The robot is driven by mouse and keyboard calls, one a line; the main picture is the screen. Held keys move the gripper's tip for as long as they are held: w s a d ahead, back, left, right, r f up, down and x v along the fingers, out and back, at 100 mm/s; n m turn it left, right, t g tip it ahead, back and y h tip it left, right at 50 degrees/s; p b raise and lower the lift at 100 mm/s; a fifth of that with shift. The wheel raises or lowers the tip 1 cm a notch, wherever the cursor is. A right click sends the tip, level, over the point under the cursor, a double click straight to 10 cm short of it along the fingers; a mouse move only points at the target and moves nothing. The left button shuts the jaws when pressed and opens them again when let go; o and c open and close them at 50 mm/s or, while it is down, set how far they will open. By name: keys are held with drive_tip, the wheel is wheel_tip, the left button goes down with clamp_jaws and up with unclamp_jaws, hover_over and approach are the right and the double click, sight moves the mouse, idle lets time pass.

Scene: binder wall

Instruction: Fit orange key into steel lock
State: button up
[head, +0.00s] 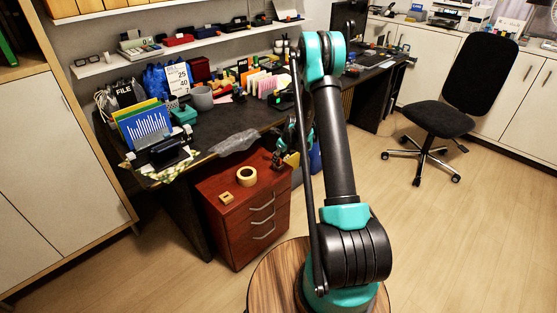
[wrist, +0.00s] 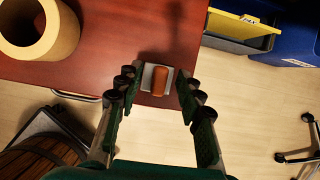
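My gripper (wrist: 158,88) is open in the wrist view, its two green and black fingers spread to either side. Between them, near the edge of the red cabinet top, is an orange-brown rounded block (wrist: 161,82), which looks like the orange key. A silver-grey square piece (wrist: 147,76), perhaps the steel lock, shows around and left of it. I cannot tell whether the block sits in or only over the grey piece. A narrow gap shows between the fingers and these pieces. In the head view my gripper (head: 281,156) is over the cabinet's right side, and the key and lock cannot be made out.
The dark desk (head: 225,128) behind is crowded with stationery. A black office chair (head: 447,119) stands at right. Open floor lies right of the cabinet.

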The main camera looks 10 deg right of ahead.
drive_tip(key=v, duration=1.1)
drive_tip(key=s+r+n+h, duration=0.1)
drive_tip(key=s+r+n, duration=0.4)
drive_tip(key=s+n, duration=0.3)
drive_tip(key=s+r+n, duration=0.6)
drive_tip(key=s, duration=0.4)
drive_tip(key=s+d+n+h, duration=0.1)
drive_tip(key=s+n, duration=1.3)
drive_tip(key=s, duration=0.6)
drive_tip(key=shift+f+n+h, duration=0.4)
drive_tip(key=shift+f, duration=0.1)
